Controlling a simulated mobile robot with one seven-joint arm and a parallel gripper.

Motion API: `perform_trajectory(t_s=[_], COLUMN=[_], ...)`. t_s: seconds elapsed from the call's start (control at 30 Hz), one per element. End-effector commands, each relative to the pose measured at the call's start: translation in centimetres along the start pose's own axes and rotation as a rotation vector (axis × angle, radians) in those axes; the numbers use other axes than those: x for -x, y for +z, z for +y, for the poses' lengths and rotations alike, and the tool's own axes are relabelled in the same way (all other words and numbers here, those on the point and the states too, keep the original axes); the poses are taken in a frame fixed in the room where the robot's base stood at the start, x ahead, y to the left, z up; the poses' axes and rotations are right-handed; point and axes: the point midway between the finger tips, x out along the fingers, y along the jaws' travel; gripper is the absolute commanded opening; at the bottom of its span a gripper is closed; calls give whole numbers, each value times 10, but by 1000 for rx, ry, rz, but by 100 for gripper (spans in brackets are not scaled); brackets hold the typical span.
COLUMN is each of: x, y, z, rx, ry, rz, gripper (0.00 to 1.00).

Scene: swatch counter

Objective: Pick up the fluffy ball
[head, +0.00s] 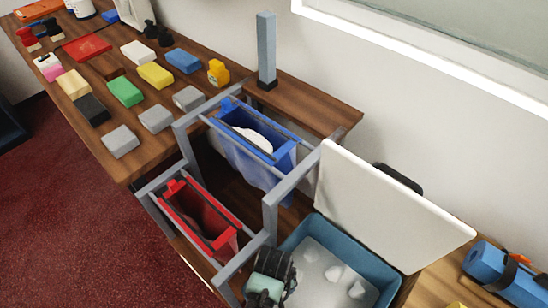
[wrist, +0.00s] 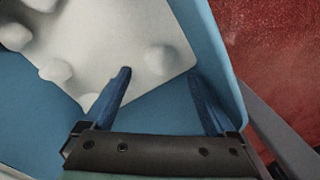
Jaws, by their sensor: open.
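I cannot make out a clearly fluffy ball. White rounded lumps (wrist: 162,60) sit on a white surface inside a blue bin (wrist: 225,50); the same blue bin (head: 295,238) is at the lower middle right of the head view. A white rounded thing (head: 254,138) lies partly hidden in the blue hanging bag (head: 280,160). My gripper (wrist: 160,76) is open and empty, its two dark blue fingers spread over the bin's interior, near one lump. In the head view only its wrist end shows, at the bin's left edge; its fingertips are hidden there.
A white lid (head: 385,205) stands raised behind the bin. A grey metal frame (head: 272,210) holds the blue bag and a red bag (head: 195,215). Several coloured blocks lie on the wooden counter (head: 110,155). A blue roll (head: 505,275) lies at the right.

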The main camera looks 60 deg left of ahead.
Motion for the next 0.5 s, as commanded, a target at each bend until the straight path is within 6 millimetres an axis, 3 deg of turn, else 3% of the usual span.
perform_trajectory(t_s=[0.3, 0.5], x=[-45, -48], y=[4, 3], z=[0, 0], rx=[0, 0], ry=[-1, -1], rz=[-1, 1], gripper=[91, 91])
